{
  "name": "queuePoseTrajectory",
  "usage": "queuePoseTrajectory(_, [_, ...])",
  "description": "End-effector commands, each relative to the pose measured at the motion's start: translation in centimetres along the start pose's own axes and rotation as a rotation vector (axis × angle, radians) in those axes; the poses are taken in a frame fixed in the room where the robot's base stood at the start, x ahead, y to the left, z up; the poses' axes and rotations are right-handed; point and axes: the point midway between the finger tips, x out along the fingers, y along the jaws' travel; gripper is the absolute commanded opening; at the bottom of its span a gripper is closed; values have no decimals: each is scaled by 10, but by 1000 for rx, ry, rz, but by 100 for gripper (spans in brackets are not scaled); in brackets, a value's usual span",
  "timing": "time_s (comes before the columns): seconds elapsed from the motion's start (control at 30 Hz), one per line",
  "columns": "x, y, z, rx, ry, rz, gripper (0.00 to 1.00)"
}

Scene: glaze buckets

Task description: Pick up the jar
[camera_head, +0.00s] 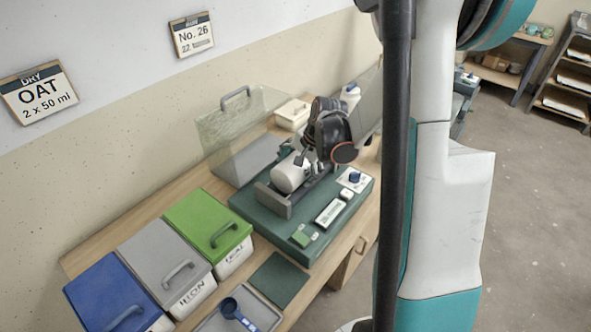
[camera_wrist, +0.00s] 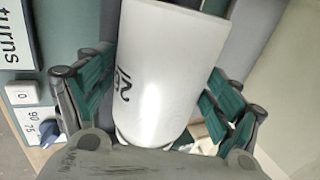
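The jar is a white cylinder with dark markings. In the head view the jar (camera_head: 289,175) lies on its side on the green mill base (camera_head: 262,218), beside a grey end bracket. My gripper (camera_head: 307,158) is right at the jar, over its far right part. In the wrist view the jar (camera_wrist: 160,75) fills the middle, between the green-padded fingers of my gripper (camera_wrist: 160,88). One finger is on each side, close to the jar wall. Whether the pads touch the jar cannot be told. The fingertips are partly hidden behind the jar.
A clear cover (camera_head: 238,125) with a handle stands behind the mill. Green (camera_head: 205,222), grey (camera_head: 160,262) and blue (camera_head: 108,297) lidded bins stand at the left. A tray with a blue scoop (camera_head: 236,314) is in front.

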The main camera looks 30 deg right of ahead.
Motion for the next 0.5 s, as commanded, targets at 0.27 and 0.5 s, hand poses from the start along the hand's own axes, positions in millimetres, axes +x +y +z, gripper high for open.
queuePoseTrajectory(0.27, [-1, 0, 0, 0, 0, -1, 36])
queuePoseTrajectory(0.5, [-4, -2, 0, 0, 0, -1, 36])
